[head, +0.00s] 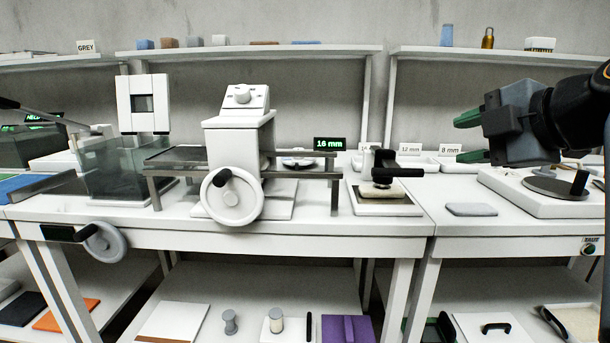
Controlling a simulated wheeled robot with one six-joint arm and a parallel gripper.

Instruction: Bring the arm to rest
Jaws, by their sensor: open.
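My gripper (469,138) is at the right of the head view, held above the right-hand bench. Its two green fingers point left and stand apart, with nothing between them. My dark arm comes in from the right edge behind it. The gripper looks clear of the bench top and of the things on it, though its exact height is hard to tell.
Below the gripper lie a flat grey pad (471,209) and a white unit with a grey disc (552,187). Left stand a white press with a handwheel (232,196), a black-handled block (384,180) and a glass tank (120,168). Shelves (260,53) run behind.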

